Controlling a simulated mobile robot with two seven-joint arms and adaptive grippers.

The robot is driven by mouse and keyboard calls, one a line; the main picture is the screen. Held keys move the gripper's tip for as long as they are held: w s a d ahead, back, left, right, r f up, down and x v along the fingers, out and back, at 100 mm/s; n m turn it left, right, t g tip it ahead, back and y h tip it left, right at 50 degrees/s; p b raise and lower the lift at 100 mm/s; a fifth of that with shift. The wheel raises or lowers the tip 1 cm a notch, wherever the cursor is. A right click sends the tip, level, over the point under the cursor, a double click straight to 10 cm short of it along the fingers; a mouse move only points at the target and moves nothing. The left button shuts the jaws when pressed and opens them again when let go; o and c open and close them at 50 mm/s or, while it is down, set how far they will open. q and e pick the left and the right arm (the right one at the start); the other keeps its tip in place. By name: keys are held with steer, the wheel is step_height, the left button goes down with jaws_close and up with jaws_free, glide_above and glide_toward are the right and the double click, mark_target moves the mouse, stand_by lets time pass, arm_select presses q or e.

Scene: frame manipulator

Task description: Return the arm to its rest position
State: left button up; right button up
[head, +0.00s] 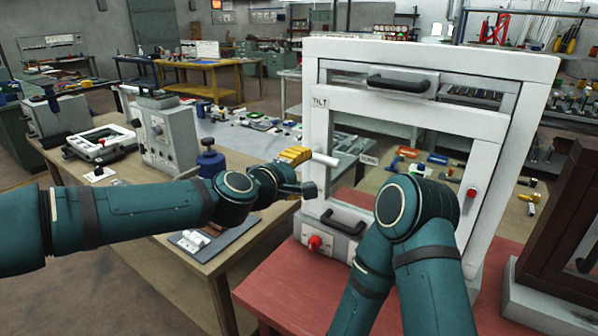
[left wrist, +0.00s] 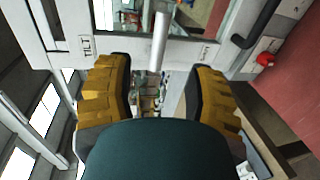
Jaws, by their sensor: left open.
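My left arm (head: 130,215) reaches in from the left in the head view. Its gripper (head: 303,172) is open beside the left post of a white upright frame (head: 318,130) labelled TILT. In the left wrist view the two yellow-backed fingers (left wrist: 158,90) stand wide apart. A pale round bar (left wrist: 159,38) shows between and beyond them; it also shows in the head view (head: 325,159), close to the upper finger. I cannot tell whether they touch. My right arm (head: 420,235) rises from the bottom in front of the frame; its gripper is not visible.
The frame has a black upper handle (head: 398,83), a black lower handle (head: 344,222) and a red knob (head: 314,242). It stands on a red tabletop (head: 285,285). A dark brown cabinet (head: 570,220) stands at right. A grey instrument (head: 165,135) occupies the wooden bench at left.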

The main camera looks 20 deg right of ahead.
arm_select(q)
steer(key=shift+s+a, duration=0.15)
steer(key=shift+a, duration=0.05)
stand_by(0.3)
steer(key=s+a+f+m+g+y, duration=0.15)
steer(key=a+f, duration=0.25)
steer(key=f, duration=0.5)
steer(key=s+a+f+m+g+y, duration=0.15)
steer(key=a+f, duration=0.25)
steer(key=f, duration=0.6)
steer(key=s+a+f+y, duration=0.15)
steer(key=a+f, duration=0.25)
steer(key=f, duration=0.5)
steer(key=s+a+f+m+g+y, duration=0.2)
steer(key=s+a+f+g+y, duration=0.2)
steer(key=s+a+f, duration=1.2)
steer(key=s+f+g, duration=0.1)
steer(key=s, duration=0.1)
steer(key=shift+s+a+f+m, duration=0.25)
steer(key=shift+s+m, duration=0.05)
steer(key=shift+m, duration=0.1)
steer(key=shift+o, duration=0.3)
